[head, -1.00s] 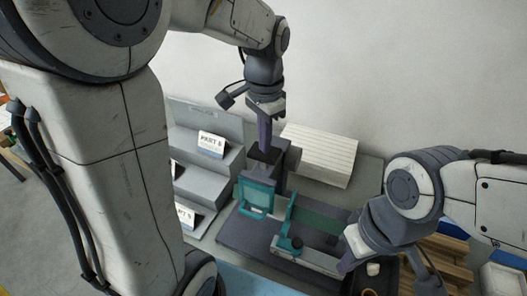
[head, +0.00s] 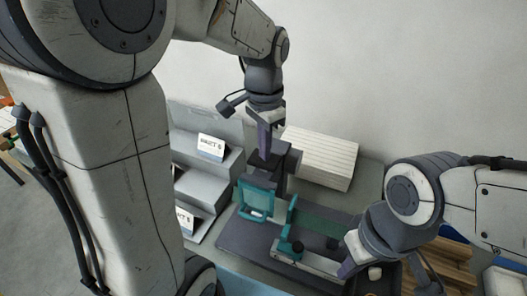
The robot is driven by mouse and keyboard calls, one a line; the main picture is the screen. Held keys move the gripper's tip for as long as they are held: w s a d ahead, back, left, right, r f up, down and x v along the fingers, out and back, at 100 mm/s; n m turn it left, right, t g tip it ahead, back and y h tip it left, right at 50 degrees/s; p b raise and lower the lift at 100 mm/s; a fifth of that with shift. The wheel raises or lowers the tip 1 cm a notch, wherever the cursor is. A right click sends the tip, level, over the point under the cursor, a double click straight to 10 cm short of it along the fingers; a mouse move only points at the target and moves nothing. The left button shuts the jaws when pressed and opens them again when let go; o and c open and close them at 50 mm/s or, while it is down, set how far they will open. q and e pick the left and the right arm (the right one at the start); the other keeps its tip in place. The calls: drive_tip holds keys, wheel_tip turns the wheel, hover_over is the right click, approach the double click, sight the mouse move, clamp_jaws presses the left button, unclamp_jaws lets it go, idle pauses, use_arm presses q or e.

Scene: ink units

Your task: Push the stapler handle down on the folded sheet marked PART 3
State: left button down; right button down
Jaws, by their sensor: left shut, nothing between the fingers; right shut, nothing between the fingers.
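The dark grey stapler (head: 280,168) stands behind the bench's middle, its handle at the top. My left gripper (head: 264,155) is shut, empty and points straight down, its tips at the stapler's top; I cannot tell whether they press on it. A teal frame (head: 257,205) stands in front of the stapler. I cannot make out a sheet marked PART 3; anything under the stapler head is hidden. My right gripper (head: 347,268) is shut and empty, low at the right beside a teal and grey fixture (head: 305,258).
A grey stepped rack (head: 205,180) at the left holds white cards, one upper card (head: 211,148) and one lower card (head: 184,222). A white ribbed stack (head: 320,157) stands behind the stapler. A green strip (head: 322,224) lies on the dark base. A wooden rack (head: 450,255) is at the right.

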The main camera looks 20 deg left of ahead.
wheel_tip(320, 180, up, 9)
drive_tip(key=p, duration=0.8)
drive_tip(key=shift+f, duration=0.15)
